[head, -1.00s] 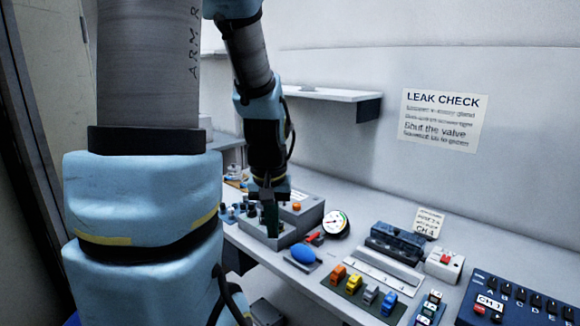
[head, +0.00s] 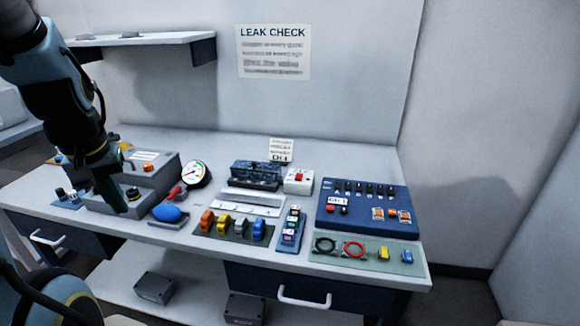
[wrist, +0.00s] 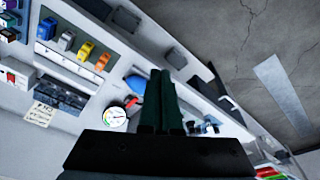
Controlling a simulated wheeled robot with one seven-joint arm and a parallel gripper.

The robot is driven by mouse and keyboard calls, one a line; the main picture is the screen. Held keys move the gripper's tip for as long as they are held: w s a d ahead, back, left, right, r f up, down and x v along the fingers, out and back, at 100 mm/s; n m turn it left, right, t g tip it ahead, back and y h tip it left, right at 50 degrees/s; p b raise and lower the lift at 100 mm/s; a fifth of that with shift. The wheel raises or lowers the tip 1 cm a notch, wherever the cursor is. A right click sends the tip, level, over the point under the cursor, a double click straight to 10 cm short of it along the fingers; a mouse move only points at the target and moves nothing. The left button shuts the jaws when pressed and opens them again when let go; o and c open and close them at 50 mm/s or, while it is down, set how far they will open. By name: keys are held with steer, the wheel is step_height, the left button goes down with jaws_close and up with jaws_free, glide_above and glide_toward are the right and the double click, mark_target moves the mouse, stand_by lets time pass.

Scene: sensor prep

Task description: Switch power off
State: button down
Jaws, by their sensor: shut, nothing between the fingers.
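My gripper (head: 118,205) points down at the left of the bench, its dark green fingers in front of the grey box (head: 150,182) with a dark knob and an orange button. In the wrist view the fingers (wrist: 160,75) are together with nothing between them. Contact with the box cannot be told. A white box with a red switch (head: 298,181) stands at the back middle. A blue panel (head: 368,207) to its right has a row of black toggles, a CH 1 label, a red button and orange switches. I cannot tell which control is the power switch.
A round gauge (head: 196,174), a red-handled valve and a blue bulb (head: 167,213) stand right of my gripper. Coloured connectors sit on a dark mat (head: 232,233). A green mat (head: 325,257) holds rings and plugs. A shelf (head: 140,40) juts from the wall.

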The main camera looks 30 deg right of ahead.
steer(key=w+d+f+m+t+h+b, duration=0.1)
steer(key=w+d+m+t+h+b, duration=0.2)
steer(key=d, duration=1.2)
steer(key=w+d+f+m+t+h+b, duration=0.1)
steer(key=w+d+f+m+b, duration=0.2)
steer(key=d, duration=1.2)
steer(key=s+d+r+h+b, duration=0.1)
steer(key=d, duration=0.5)
steer(key=s+d+r+b, duration=0.1)
steer(key=d+r, duration=0.1)
steer(key=d, duration=0.4)
steer(key=shift+s+m+h, duration=0.4)
steer(key=shift+f, duration=0.1)
glide_above(301, 177)
steer(key=f, duration=0.6)
steer(key=shift+a+f, duration=0.2)
steer(key=shift+a, duration=0.05)
steer(key=f, duration=0.3)
steer(key=shift+w+d+f+p, duration=0.15)
steer(key=shift+d+f+p, duration=0.1)
steer(key=shift+p, duration=0.1)
steer(key=shift+f, duration=0.55)
